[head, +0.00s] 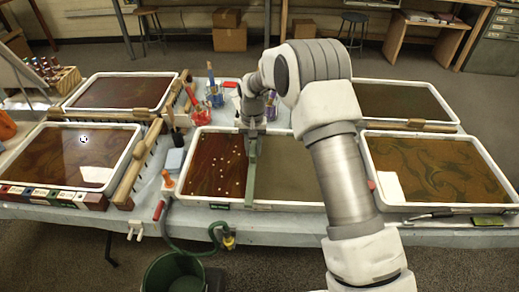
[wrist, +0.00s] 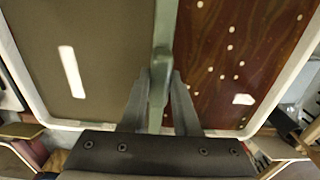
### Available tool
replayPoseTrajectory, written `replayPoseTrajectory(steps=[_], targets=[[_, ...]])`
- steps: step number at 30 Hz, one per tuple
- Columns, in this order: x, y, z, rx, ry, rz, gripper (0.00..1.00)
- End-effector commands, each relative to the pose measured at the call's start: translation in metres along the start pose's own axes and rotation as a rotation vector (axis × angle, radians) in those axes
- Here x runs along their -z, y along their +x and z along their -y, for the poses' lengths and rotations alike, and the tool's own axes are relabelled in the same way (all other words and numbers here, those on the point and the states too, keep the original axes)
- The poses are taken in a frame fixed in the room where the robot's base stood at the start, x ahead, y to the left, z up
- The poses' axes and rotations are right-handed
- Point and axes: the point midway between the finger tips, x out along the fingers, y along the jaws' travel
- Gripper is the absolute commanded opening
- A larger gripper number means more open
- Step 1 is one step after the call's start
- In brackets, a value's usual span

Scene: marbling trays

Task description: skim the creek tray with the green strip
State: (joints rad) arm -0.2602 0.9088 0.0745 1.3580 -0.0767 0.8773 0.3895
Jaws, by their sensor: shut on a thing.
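My gripper (head: 253,132) is shut on the green strip (head: 251,172). The strip stands on edge across the front middle tray (head: 262,206), running front to back. Left of the strip, the tray's surface is dark red-brown with scattered pale dots; right of it, the surface is plain grey-olive. The tray has a small green label whose words I cannot read, so I cannot confirm it is the creek tray. In the wrist view, the fingers (wrist: 160,88) pinch the strip (wrist: 163,35), with dotted liquid right and plain liquid left. I cannot tell how deep the strip sits.
Patterned trays stand at front left (head: 43,186) and front right (head: 408,208), with more behind. A hose (head: 180,246) and green bucket (head: 174,272) are at the front.

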Motion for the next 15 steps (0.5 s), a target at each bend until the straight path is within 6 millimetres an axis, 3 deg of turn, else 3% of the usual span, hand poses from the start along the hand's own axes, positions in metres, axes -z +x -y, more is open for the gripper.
replayPoseTrajectory(steps=[15], targets=[[0.000, 0.000, 0.037, 0.000, -0.002, 0.000, 0.00]])
